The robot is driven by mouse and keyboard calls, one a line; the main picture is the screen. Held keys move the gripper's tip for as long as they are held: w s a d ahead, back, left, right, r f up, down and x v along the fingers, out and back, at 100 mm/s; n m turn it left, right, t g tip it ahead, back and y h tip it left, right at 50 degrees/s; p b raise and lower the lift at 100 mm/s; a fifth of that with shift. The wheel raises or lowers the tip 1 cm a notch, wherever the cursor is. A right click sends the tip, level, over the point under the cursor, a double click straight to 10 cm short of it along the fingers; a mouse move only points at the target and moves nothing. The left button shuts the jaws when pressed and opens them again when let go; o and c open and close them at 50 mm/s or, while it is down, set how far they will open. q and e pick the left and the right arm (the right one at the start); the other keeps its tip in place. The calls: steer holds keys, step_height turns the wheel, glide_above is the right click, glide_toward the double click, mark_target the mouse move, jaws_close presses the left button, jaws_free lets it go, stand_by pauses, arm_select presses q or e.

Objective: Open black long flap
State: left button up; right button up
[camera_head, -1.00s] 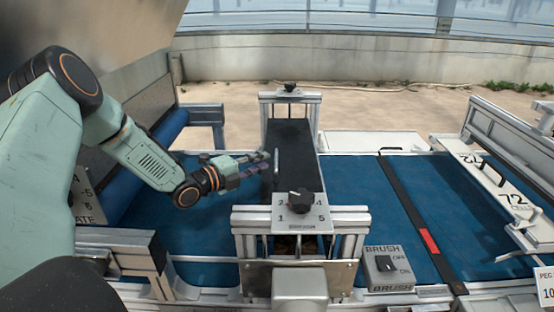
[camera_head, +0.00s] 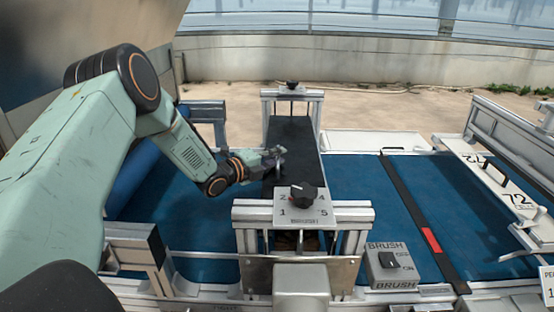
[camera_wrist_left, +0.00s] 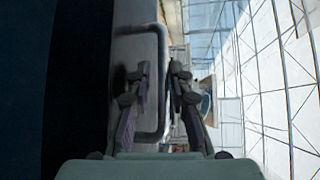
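The black long flap (camera_head: 292,135) lies as a dark panel between two metal frames in the middle of the machine. Its thin U-shaped metal handle (camera_wrist_left: 161,95) shows in the left wrist view. My left gripper (camera_head: 274,156) is at the flap's left edge, by the handle. In the left wrist view, the left gripper's fingers (camera_wrist_left: 159,72) stand on either side of the handle's long bar with a gap between them. Contact with the bar cannot be made out. My right gripper is not in view.
A numbered dial (camera_head: 303,195) stands on the near frame in front of the flap. A brush switch box (camera_head: 392,266) is at the near right. Blue belt (camera_head: 365,195) lies on both sides of the flap. A white panel with a handle (camera_head: 490,180) is at the right.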

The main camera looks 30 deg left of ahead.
arm_select(q)
steer(key=shift+w+d+r, duration=0.1)
steer(key=shift+w+d, duration=0.1)
steer(key=shift+d, duration=0.25)
steer(key=shift+c, duration=0.2)
steer(key=shift+a, duration=0.2)
jaws_close()
